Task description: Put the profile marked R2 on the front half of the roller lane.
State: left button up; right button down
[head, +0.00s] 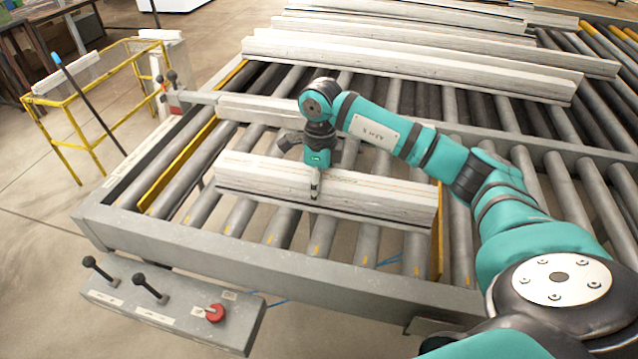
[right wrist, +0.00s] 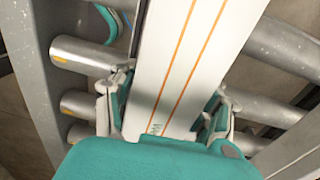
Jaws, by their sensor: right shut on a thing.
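A white profile (head: 380,195) lies lengthwise across the front rollers of the roller lane (head: 232,215). I cannot tell whether it rests on them or is just above. My right gripper (head: 314,188) comes down over its middle and is shut on it. In the right wrist view the profile (right wrist: 180,60) has two orange lines along its top and runs between the fingers (right wrist: 165,112). A small mark near the gripper is too small to read, so I cannot confirm R2. My left gripper is not in view.
Long white profiles (head: 400,65) lie on rollers at the back. A shorter pale beam (head: 255,108) lies behind the held profile. A control box (head: 170,300) with levers and a red button is at the front left. Bare rollers show in front and to the left.

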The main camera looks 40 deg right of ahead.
jog(key=shift+c, duration=1.6)
grip_release()
jog(key=shift+r, duration=0.1)
jog(key=shift+r+b, duration=0.3)
jog(key=shift+r, duration=0.05)
jog(key=r+b, duration=0.1)
jog(key=r, duration=0.4)
jog(key=r+b, duration=0.1)
jog(key=r, duration=0.3)
jog(key=shift+w+d+r, duration=0.15)
jog(key=shift+w+r, duration=0.05)
jog(key=shift+r, duration=0.85)
